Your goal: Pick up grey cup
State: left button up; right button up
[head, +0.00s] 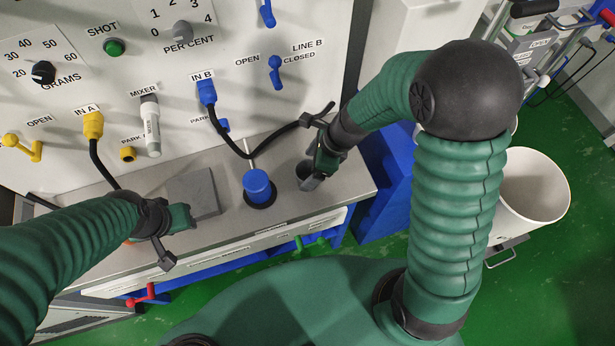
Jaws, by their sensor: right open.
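The grey cup (304,170) stands near the right end of the steel counter and is partly hidden by my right gripper. My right gripper (312,180) is open and reaches down at the cup, with a finger close against its side. I cannot tell whether they touch. My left gripper (186,217) is over the counter's left part, well away from the cup. Its fingers are mostly hidden by its wrist, so its opening does not show.
A grey square plate (196,194) lies farther left. A black hose (232,146) from the IN B plug (206,93) hangs behind them. A white bin (532,190) stands right.

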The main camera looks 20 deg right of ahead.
aim_at(304, 174)
jog(key=shift+a+x, duration=0.2)
jog(key=shift+x, duration=1)
jog(key=f, duration=0.1)
jog(key=f+b, duration=0.1)
jog(key=f, duration=0.1)
jog(key=shift+w+a+f+b, duration=0.15)
jog(key=shift+w+f+b, duration=0.1)
jog(key=shift+b, duration=0.05)
jog(key=shift+w+d+f, duration=0.2)
jog(key=shift+w+d, duration=0.05)
jog(key=shift+d, duration=0.05)
jog(key=shift+s+a+r, duration=0.1)
jog(key=shift+a, duration=0.3)
jog(key=c, duration=1.4)
pick_arm(q)
jog(key=shift+a+f, duration=0.2)
jog(key=shift+f, duration=0.75)
pick_arm(e)
jog(key=shift+d, duration=0.2)
jog(key=shift+c, duration=0.2)
